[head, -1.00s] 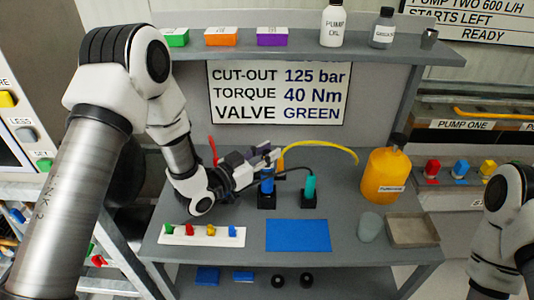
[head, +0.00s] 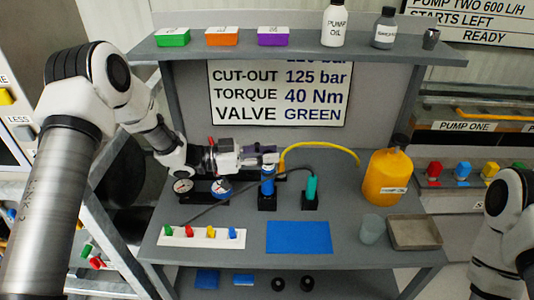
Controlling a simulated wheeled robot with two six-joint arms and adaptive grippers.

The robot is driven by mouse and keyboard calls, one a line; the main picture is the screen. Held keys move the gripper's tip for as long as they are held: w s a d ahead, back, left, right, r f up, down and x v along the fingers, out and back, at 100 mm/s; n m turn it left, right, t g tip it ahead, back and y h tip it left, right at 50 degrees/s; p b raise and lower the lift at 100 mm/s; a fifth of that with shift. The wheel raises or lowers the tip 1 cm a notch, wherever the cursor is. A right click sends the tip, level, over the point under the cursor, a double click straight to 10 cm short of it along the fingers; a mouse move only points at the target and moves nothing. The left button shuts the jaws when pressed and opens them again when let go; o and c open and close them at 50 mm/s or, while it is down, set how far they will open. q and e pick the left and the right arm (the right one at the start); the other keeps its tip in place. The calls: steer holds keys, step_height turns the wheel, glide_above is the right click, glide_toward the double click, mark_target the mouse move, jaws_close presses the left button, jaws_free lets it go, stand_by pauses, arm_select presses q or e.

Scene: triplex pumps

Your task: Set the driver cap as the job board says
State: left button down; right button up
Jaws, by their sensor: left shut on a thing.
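The job board (head: 279,94) reads cut-out 125 bar, torque 40 Nm and valve green; its top line is partly hidden by the shelf. A blue driver (head: 267,186) stands upright in a black block on the bench. A teal driver (head: 311,187) stands upright in another black block to its right. My left gripper (head: 266,158) reaches in from the left and is shut at the top of the blue driver; its fingers hide the cap, so any setting cannot be read. My right arm shows at the right edge, but its gripper is out of view.
A blue mat (head: 298,237) lies bare in front. A white strip (head: 202,242) with coloured knobs is front left. Gauges (head: 183,185) stand behind it. An orange jug (head: 387,177), a clear cup (head: 371,229) and a grey tray (head: 414,244) are at the right.

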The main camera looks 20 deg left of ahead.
stand_by(0.3)
arm_select(q)
steer(key=c, duration=0.9)
jaws_free()
step_height(320, 180, up, 10)
steer(key=shift+d+f, duration=0.1)
